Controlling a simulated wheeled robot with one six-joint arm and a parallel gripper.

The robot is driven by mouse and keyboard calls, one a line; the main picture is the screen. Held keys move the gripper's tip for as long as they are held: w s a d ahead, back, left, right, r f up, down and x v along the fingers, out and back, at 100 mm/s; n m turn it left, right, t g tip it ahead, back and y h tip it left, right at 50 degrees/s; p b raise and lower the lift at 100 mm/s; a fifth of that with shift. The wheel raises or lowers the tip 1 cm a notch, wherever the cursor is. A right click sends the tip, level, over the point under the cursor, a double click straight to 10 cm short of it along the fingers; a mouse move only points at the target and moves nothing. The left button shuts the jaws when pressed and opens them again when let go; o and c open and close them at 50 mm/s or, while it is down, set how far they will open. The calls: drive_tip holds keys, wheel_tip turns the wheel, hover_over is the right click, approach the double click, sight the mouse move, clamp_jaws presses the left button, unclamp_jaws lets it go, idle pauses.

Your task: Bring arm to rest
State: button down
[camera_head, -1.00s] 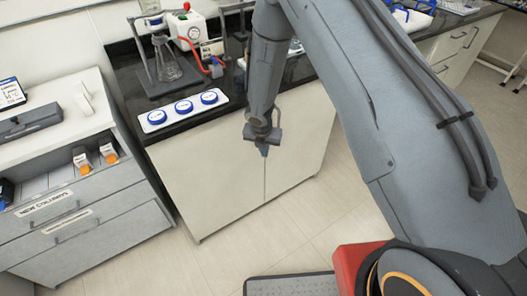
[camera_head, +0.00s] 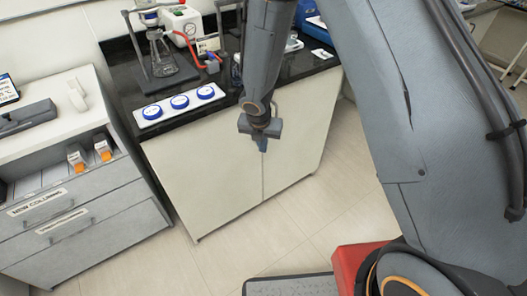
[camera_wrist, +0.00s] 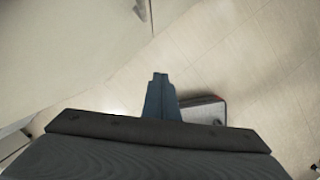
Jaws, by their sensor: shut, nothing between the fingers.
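My gripper (camera_head: 263,146) hangs pointing down in front of the cabinet below the black bench, clear of the bench top. In the wrist view my gripper (camera_wrist: 160,76) shows its blue fingers together with nothing between them. The floor and the pale cabinet front lie beyond the fingers. My grey arm rises from the lower right and bends down to the gripper.
The black bench (camera_head: 215,100) carries a white tray (camera_head: 152,118) with several blue-lidded round items, a flask (camera_head: 162,62) on a stand and a white pump (camera_head: 185,22). A grey drawer unit (camera_head: 75,215) stands at left. The floor (camera_head: 310,205) between is clear.

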drive_tip(key=shift+v, duration=1.6)
drive_tip(key=shift+d, duration=0.1)
